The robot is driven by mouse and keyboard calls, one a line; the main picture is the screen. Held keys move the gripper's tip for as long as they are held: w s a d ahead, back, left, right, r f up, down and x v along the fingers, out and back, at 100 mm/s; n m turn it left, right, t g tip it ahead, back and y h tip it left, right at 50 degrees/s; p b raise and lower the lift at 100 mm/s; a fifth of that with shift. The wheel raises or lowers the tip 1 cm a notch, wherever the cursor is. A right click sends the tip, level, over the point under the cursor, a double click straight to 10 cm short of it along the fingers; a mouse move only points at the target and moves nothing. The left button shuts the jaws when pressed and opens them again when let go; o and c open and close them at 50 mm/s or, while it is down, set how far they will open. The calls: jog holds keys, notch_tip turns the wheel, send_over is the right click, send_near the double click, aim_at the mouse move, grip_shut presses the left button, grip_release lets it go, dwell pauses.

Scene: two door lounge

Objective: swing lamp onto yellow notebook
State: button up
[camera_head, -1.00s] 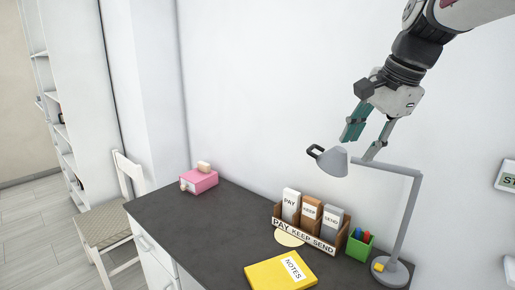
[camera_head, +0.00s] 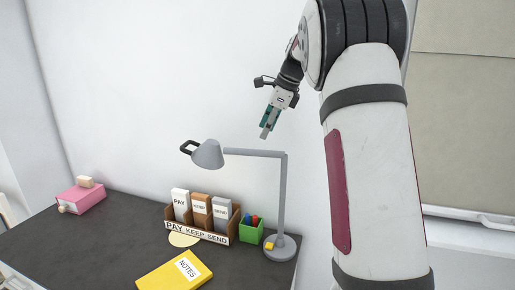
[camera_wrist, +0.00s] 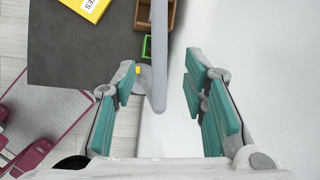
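The grey desk lamp (camera_head: 207,153) stands at the desk's right end, its arm reaching left so its head hangs above the card holder. A dark loop handle (camera_head: 187,147) is on the head. My gripper (camera_head: 268,124) is above the lamp's arm, apart from the handle. In the wrist view my gripper (camera_wrist: 160,82) is open, with the lamp's grey bar (camera_wrist: 159,45) seen below, between the fingers.
The wooden PAY KEEP SEND holder (camera_head: 212,233) and a green pen cup (camera_head: 250,230) stand behind the notebook. A pink box (camera_head: 82,198) is at the desk's far left. A wall is behind.

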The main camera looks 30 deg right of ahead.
aim_at(256, 150)
jog(key=x, duration=0.8)
jog(key=shift+w+a+f+p, duration=0.15)
jog(key=shift+f+p, duration=0.1)
jog(key=shift+p, duration=0.05)
jog(key=shift+c, duration=0.6)
grip_shut()
